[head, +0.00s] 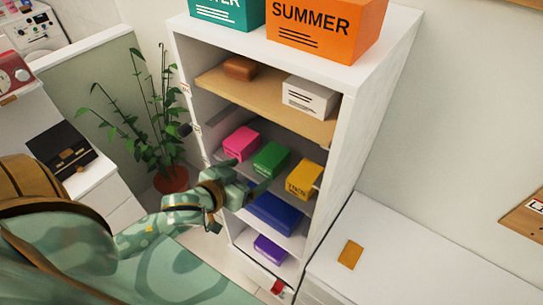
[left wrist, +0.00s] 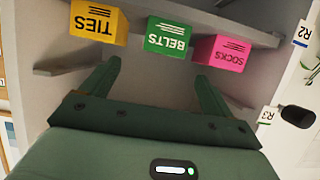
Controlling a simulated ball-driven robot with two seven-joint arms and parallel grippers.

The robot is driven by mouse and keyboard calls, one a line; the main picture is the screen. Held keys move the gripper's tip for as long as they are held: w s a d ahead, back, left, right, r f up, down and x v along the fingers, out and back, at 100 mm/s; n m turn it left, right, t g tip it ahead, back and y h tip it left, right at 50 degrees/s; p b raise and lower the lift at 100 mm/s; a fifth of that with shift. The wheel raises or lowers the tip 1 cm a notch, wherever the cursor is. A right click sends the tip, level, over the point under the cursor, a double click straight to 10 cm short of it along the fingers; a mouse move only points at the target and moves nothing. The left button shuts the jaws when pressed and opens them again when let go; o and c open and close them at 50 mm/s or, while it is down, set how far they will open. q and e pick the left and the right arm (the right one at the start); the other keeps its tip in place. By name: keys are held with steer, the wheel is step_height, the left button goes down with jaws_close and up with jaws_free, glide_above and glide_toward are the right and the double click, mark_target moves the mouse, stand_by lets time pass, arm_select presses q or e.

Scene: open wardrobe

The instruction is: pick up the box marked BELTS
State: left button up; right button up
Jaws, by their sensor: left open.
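The green box marked BELTS (head: 271,159) stands on a middle shelf of the open wardrobe, between a pink box and a yellow box. In the left wrist view the BELTS box (left wrist: 168,36) appears upside down, with its lettering readable. My left gripper (head: 256,188) is in front of the shelves, just below the BELTS box in the head view. In the left wrist view its two fingers (left wrist: 158,75) are spread apart with nothing between them. The box lies beyond the fingertips, roughly in line with the gap. My right gripper is not in view.
The pink SOCKS box (left wrist: 221,52) and yellow TIES box (left wrist: 97,24) flank the green one closely. A blue box (head: 275,214) is on the shelf below, a purple box (head: 270,249) lower still. A white box (head: 310,97) is above. A potted plant (head: 171,179) stands left of the wardrobe.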

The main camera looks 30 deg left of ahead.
mark_target(270, 160)
arm_select(q)
steer(key=x, duration=1.1)
steer(key=shift+w+a+f, duration=0.15)
steer(key=shift+a+f, duration=0.05)
steer(key=shift+f, duration=0.05)
steer(key=shift+c, duration=0.6)
steer(key=c, duration=1)
